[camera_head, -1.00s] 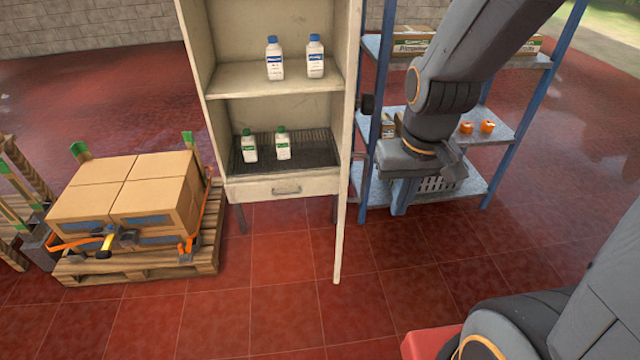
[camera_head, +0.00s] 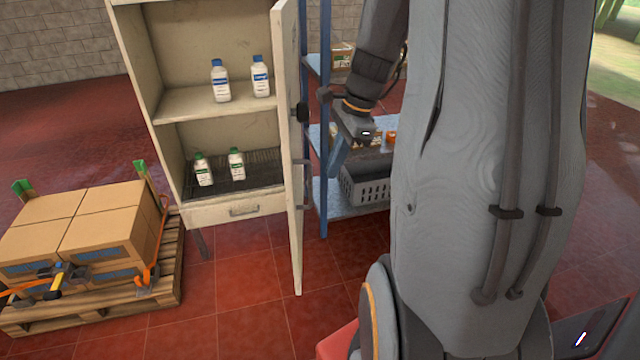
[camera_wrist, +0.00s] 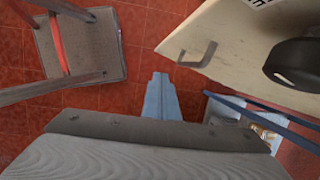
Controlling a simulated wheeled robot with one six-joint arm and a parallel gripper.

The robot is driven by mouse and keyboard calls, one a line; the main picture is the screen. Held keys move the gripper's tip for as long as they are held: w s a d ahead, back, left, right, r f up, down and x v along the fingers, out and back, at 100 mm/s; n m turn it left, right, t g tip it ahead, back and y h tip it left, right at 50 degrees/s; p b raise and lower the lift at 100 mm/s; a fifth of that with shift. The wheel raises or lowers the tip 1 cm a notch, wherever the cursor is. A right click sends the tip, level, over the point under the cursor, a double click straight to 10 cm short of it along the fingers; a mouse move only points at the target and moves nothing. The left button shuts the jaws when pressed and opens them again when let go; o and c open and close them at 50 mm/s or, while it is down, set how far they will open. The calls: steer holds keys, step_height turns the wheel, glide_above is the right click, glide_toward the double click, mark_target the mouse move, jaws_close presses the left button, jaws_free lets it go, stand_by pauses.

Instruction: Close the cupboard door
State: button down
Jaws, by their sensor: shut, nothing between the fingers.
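The beige cupboard (camera_head: 138,78) stands left of centre with its front uncovered. Its door (camera_head: 291,225) stands wide open at the right side, seen almost edge-on, jutting towards me. A black knob (camera_head: 302,112) and a bar handle (camera_head: 304,178) are on the door's outer face. My gripper (camera_head: 335,160) is right of that outer face, its bluish fingers shut and empty. In the wrist view the shut fingers (camera_wrist: 160,82) point past the door panel (camera_wrist: 232,45), with the handle (camera_wrist: 195,57) ahead to the right. I see no contact with the door.
Bottles with blue caps (camera_head: 220,82) and green caps (camera_head: 203,170) stand inside the cupboard. Boxes (camera_head: 90,225) on a wooden pallet (camera_head: 130,300) stand at the left. A blue shelf rack (camera_head: 324,200) with a grey basket (camera_head: 368,187) is behind the door. The floor before the cupboard is clear.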

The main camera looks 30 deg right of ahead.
steer(key=w+d+m+t, duration=0.1)
steer(key=d+m, duration=0.4)
steer(key=d, duration=0.1)
steer(key=w+a+f+p, duration=0.2)
steer(key=w+a+f, duration=0.3)
steer(key=f, duration=0.4)
steer(key=shift+w+a+m+y, duration=0.15)
steer(key=shift+a+m+y, duration=0.1)
steer(key=shift+m+y, duration=0.05)
